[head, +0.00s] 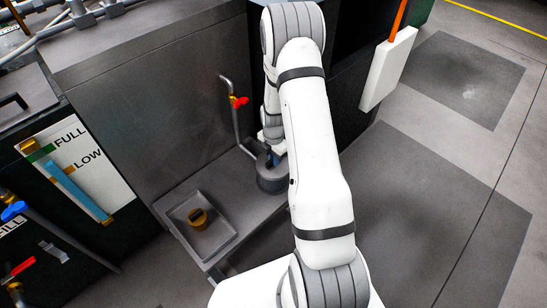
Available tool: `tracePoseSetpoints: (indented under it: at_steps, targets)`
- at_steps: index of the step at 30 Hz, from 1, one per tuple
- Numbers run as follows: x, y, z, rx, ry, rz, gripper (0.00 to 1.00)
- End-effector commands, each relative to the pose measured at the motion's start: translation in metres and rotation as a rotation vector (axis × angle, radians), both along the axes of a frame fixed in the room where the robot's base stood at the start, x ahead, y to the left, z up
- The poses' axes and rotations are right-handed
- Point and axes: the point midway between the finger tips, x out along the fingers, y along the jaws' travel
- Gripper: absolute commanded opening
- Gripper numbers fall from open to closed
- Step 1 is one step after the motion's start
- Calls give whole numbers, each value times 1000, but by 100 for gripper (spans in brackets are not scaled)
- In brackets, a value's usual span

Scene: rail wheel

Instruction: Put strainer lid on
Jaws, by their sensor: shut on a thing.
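A dark grey round strainer body (272,182) stands upright on a metal ledge, just left of my arm. A dark lid (263,162) shows at its top. My gripper (277,157) is at the lid, shut on it, mostly hidden behind my arm. I cannot tell whether the lid is seated on the body or held just above it, or whether it is level.
A shallow metal tray (222,243) on the ledge holds a small brass-coloured cylinder (198,217). A pipe with a red valve handle (239,102) rises behind the strainer. A level gauge (78,190) is at left. A white box (388,68) hangs at right.

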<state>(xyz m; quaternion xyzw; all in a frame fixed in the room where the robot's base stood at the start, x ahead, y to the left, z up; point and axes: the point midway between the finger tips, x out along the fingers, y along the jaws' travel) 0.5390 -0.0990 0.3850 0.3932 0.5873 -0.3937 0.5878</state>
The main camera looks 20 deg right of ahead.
Motion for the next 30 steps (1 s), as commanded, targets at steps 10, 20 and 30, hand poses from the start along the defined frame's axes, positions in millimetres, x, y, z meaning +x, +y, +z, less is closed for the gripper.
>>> tracePoseSetpoints:
  at_steps: [10,20,30]
  targets:
    - [0,0,0,0,0,0,0]
    - [0,0,0,0,0,0,31]
    - [0,0,2,0,0,0,38]
